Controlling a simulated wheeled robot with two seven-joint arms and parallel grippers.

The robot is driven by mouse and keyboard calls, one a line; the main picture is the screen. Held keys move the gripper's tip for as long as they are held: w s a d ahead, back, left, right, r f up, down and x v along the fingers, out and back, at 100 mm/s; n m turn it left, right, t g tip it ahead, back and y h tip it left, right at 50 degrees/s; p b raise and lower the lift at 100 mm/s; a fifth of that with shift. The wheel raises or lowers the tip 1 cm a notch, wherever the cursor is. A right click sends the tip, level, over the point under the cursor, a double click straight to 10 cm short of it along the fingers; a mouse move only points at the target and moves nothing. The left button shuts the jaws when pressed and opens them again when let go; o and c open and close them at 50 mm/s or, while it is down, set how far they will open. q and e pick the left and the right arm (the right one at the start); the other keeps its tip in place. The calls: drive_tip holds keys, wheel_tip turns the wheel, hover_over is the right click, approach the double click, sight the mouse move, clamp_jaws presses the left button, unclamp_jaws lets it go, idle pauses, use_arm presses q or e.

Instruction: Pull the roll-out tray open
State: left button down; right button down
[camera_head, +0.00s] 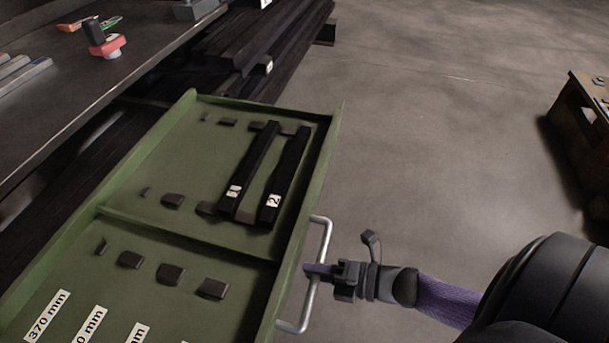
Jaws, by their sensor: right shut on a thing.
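The green roll-out tray (180,238) stands well out from under the dark workbench. Its metal bar handle (317,262) is on the tray's right side. My right gripper (317,271) is shut on the handle, with its arm coming in from the right. Two black bars labelled 1 (248,172) and 2 (286,178) lie side by side in the tray's far compartment. The near compartment holds small dark blocks and paper length labels, one reading 370 mm (47,315). My left gripper is not in view.
The dark workbench (75,95) at upper left carries a red and black object (106,42) and grey bars (22,75). Long dark beams (262,40) lie behind the tray. A wooden crate-like stand (585,110) is at far right. The floor between is clear.

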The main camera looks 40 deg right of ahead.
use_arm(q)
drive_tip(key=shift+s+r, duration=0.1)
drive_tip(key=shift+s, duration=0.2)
use_arm(e)
drive_tip(key=shift+s+d, duration=0.3)
drive_tip(key=shift+s, duration=0.05)
drive_tip(key=c, duration=0.6)
unclamp_jaws()
use_arm(q)
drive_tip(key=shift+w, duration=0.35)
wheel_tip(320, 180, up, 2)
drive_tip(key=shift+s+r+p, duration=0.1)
drive_tip(key=shift+p, duration=1.1)
use_arm(e)
drive_tip(key=v, duration=1)
drive_tip(key=shift+f, duration=0.1)
